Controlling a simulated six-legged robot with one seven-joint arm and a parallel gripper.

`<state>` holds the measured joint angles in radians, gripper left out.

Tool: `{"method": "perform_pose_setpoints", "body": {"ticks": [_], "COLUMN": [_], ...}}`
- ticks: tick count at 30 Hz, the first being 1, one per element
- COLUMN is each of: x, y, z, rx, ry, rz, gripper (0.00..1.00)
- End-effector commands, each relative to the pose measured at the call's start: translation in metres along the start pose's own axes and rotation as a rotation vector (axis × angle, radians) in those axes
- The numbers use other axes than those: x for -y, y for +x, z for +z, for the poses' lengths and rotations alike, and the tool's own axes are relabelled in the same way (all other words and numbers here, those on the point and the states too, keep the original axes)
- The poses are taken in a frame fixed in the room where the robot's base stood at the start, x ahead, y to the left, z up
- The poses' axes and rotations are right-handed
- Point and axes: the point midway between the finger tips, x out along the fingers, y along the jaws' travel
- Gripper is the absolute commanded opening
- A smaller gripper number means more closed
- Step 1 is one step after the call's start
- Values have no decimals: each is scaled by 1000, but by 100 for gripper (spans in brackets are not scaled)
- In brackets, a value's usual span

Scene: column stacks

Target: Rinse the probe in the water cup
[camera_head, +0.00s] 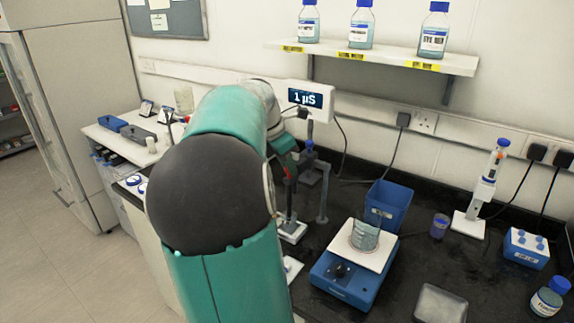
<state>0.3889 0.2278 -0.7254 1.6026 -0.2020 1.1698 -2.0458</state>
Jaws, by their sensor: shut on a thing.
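My arm fills the middle of the view and hides much of the workspace behind it. My gripper (289,170) is partly seen beyond the arm, beside a dark stand (322,200), and is shut on the slim dark probe (290,198). The probe hangs about upright over the small pale base at the bench's left part; its tip is not clear. A clear glass beaker (365,236) with liquid stands on the white top of a blue stirrer (343,279). A small purple-blue cup (439,227) stands right of it. I cannot tell which is the water cup.
A meter (308,99) on the wall reads 1 µS. A blue bin (388,206) stands behind the stirrer. A pipette stand (475,205), a blue box (526,249), a bottle (549,297) and a clear tray (440,305) are to the right. Bare black bench lies between them.

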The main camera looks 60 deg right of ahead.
Motion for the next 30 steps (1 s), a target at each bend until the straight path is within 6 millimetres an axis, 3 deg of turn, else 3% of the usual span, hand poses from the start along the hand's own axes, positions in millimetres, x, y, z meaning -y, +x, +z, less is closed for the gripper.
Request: {"method": "perform_pose_setpoints", "body": {"ticks": [9, 18, 19, 22, 30], "x": [0, 0, 0, 0, 0], "y": [-50, -54, -54, -54, -53], "z": [21, 23, 23, 23, 22], "rx": [1, 2, 2, 2, 0], "ry": [2, 1, 1, 1, 0], "rz": [3, 5, 5, 5, 2], "gripper": [0, 0, 28, 46, 46]}}
